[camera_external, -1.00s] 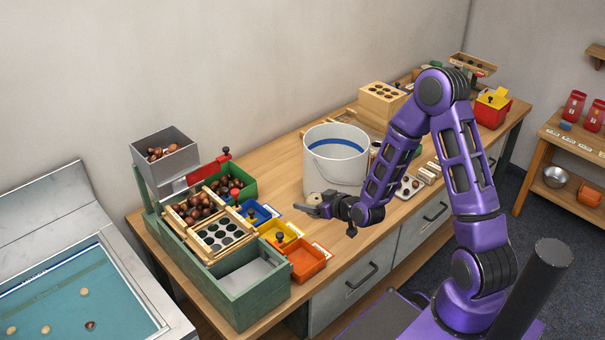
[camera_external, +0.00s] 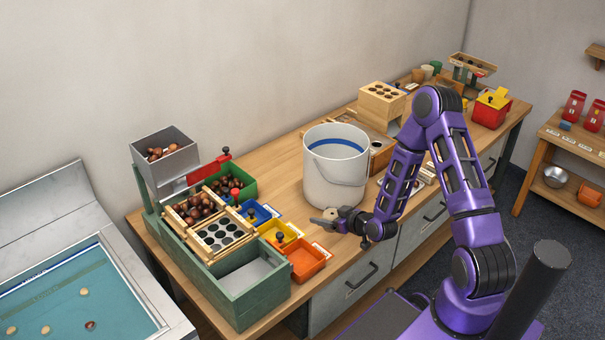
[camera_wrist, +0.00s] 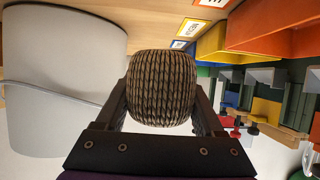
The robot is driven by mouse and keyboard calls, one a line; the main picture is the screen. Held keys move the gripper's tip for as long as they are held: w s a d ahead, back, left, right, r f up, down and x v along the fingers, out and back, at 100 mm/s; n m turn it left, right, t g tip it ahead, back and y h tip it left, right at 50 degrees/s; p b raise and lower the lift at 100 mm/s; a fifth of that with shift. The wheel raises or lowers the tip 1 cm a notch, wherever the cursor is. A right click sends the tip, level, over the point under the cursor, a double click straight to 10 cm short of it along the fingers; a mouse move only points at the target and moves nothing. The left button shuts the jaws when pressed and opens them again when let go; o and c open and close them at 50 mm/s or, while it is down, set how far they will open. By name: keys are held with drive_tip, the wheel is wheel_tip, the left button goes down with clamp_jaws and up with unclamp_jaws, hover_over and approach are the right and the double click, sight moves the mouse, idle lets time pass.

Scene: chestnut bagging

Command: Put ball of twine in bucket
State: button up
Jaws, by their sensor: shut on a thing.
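My gripper (camera_external: 328,221) is shut on the ball of twine, a brown braided ball (camera_wrist: 161,88) that fills the middle of the wrist view between the two fingers. In the external view the ball (camera_external: 330,213) is small and partly hidden by the fingers. The white bucket (camera_external: 334,180) stands upright on the workbench, with a blue band inside and a wire handle. My gripper is beside the bucket, on its near side and below its rim. In the wrist view the bucket (camera_wrist: 60,85) is at the left, apart from the ball.
Blue, yellow and orange bins (camera_external: 306,262) and a green chestnut sorter (camera_external: 236,290) stand left of my gripper. A wooden box with holes (camera_external: 382,98) and a wooden tray are behind the bucket. Bare bench (camera_external: 285,165) lies left of the bucket.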

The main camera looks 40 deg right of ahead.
sight(324, 238)
drive_tip(key=shift+f+b, duration=0.45)
drive_tip(key=shift+f, duration=2.7)
drive_tip(key=shift+f+b, duration=0.3)
drive_tip(key=shift+b, duration=0.05)
drive_tip(key=o, duration=1.4)
drive_tip(key=shift+r, duration=0.1)
drive_tip(key=shift+c, duration=0.2)
drive_tip(key=shift+p, duration=0.4)
drive_tip(key=shift+s+r, duration=0.15)
drive_tip(key=v, duration=0.7)
